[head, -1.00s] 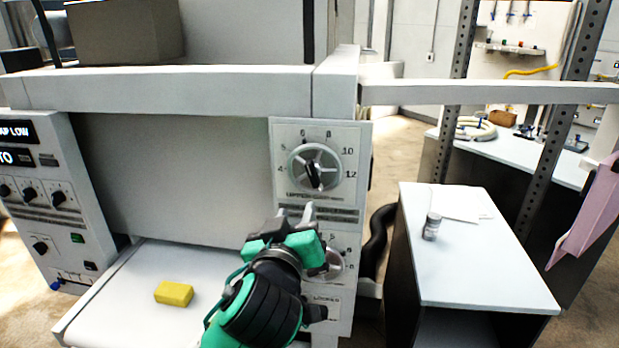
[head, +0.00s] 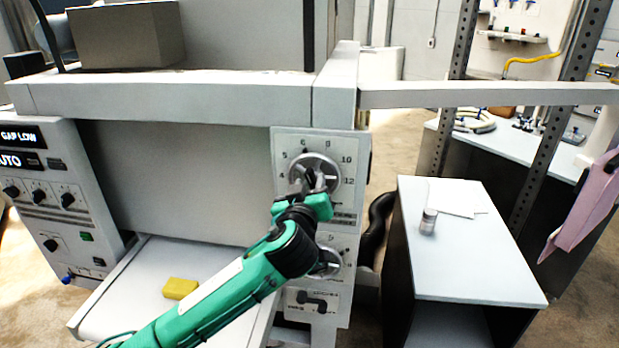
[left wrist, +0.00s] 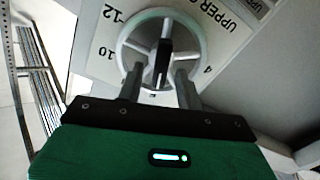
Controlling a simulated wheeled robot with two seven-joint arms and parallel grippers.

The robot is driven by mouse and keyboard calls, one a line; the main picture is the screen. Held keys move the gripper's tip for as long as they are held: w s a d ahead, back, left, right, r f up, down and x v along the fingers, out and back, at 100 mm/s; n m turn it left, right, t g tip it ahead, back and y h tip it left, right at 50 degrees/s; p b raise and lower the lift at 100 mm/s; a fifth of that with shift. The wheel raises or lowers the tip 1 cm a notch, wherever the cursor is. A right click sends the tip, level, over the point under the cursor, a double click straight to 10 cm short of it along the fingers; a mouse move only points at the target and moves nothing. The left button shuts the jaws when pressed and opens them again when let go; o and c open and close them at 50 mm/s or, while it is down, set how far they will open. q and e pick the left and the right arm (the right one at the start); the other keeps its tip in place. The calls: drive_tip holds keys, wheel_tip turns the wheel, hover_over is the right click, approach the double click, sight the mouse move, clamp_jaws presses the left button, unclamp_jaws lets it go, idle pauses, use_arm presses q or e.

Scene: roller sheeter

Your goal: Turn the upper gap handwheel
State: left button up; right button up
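The upper gap handwheel (head: 332,164) is a pale round wheel with spokes on a numbered white panel, on the front of the machine. In the left wrist view the wheel (left wrist: 133,38) shows close up, with a silver-and-black grip bar (left wrist: 163,58) across its middle. My left gripper (head: 316,181) is in front of the wheel and covers its lower part. In the left wrist view its two grey fingers (left wrist: 158,75) are apart, one on each side of the bar's black end, with gaps visible. Whether a finger touches the wheel is unclear. My right gripper is out of view.
A lower handwheel (head: 329,262) is partly hidden behind my left arm. A yellow block (head: 180,288) lies on the white bed (head: 130,290). A control panel (head: 45,200) stands at left. A side table (head: 480,255) with a small jar (head: 428,222) stands at right.

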use_arm(q)
drive_tip(key=shift+w, duration=0.2)
clamp_jaws()
